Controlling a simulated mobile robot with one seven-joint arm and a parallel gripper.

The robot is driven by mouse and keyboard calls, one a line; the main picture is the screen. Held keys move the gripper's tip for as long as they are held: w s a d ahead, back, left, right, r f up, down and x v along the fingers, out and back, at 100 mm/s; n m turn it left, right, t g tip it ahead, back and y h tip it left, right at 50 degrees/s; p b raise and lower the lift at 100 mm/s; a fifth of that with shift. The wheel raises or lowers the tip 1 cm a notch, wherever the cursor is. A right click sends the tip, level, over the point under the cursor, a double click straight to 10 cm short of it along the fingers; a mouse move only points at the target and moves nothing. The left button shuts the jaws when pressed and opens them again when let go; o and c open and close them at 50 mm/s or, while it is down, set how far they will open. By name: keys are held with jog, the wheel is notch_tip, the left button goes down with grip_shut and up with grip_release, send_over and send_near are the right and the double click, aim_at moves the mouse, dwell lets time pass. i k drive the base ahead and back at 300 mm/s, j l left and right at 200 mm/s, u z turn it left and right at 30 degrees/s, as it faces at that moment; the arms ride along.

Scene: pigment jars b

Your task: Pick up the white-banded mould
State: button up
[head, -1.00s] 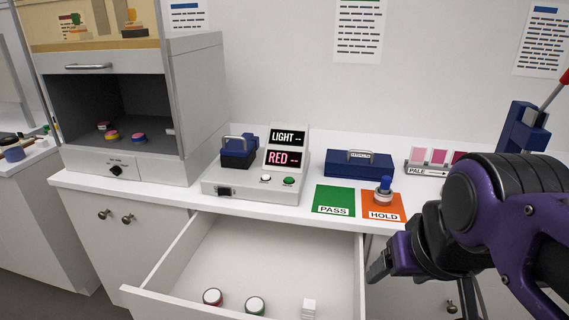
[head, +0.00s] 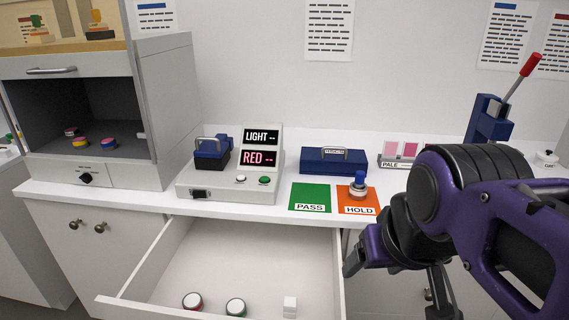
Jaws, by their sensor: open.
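I cannot pick out a white-banded mould for certain. A blue-knobbed piece with a pale band (head: 358,188) stands upright on the orange HOLD card (head: 369,209). In the open drawer (head: 215,262) sit a white-topped round piece with a dark red side (head: 193,301), one with a green side (head: 236,307) and a small white block (head: 290,306). My gripper (head: 396,284) is open and appears empty, at the drawer's right side in the picture, below the counter edge and apart from these pieces. My purple arm hides part of the counter at right.
A grey cabinet (head: 168,110) at left holds several small banded pieces. A device reading LIGHT and RED (head: 262,160), a green PASS card (head: 310,196), a blue box (head: 333,162) and a blue press with a red-tipped lever (head: 489,122) stand on the counter. The drawer juts forward.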

aim_at(354, 194)
jog(key=l+u, duration=0.3)
jog(key=l, duration=1.55)
jog(key=k+l+u, duration=0.25)
jog(key=k+l, duration=0.3)
jog(key=k+l+u, duration=0.25)
jog(key=k+l, duration=0.25)
jog(key=i+j+z, duration=0.2)
jog(key=i, duration=0.3)
jog(key=i+j+z, duration=0.25)
jog(key=i+j, duration=0.2)
jog(key=i, duration=0.05)
